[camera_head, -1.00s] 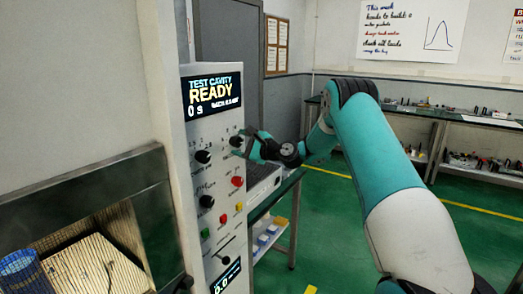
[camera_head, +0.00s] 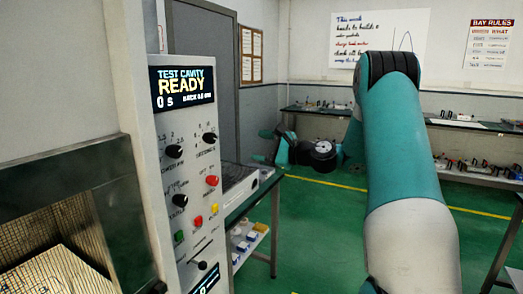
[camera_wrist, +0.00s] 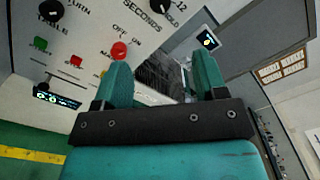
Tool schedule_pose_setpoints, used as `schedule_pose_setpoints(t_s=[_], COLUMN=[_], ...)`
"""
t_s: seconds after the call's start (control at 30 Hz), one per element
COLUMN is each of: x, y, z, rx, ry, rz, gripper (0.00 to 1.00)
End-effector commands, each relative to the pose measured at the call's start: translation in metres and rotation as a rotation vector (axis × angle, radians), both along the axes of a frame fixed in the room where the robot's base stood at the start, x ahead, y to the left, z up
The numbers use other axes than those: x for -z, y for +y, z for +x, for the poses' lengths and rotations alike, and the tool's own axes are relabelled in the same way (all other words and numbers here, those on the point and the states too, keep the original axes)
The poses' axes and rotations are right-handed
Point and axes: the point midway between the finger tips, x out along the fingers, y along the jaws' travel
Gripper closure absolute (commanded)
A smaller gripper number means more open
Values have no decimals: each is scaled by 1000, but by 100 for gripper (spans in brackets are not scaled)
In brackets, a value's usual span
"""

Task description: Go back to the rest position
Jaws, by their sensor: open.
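My gripper (camera_wrist: 162,80) is open and empty in the wrist view, its two teal fingers apart, with the grey control panel (camera_wrist: 80,60) behind them. In the head view my gripper (camera_head: 268,147) is small, to the right of the control panel (camera_head: 190,160) and apart from it. The panel's display (camera_head: 183,87) reads "TEST CAVITY READY" and "0 s". Black knobs, red, yellow and green buttons sit below it.
The open cavity (camera_head: 60,170) with a mesh interior is at the left. A bench (camera_head: 255,205) with small trays stands beyond the panel. Shelves (camera_head: 470,125) with parts line the back wall. Green floor (camera_head: 320,240) lies clear between them.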

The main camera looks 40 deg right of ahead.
Motion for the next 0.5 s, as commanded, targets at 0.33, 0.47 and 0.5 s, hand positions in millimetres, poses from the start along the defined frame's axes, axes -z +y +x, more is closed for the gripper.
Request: schedule_pose_setpoints(t_s=[0.33,0.47,0.5], x=[0,-1,-1], y=[0,3,9], z=[1,1,2], rx=[0,-7,-19], ry=[0,2,5], rz=[0,-7,-22], gripper=[34,34,34])
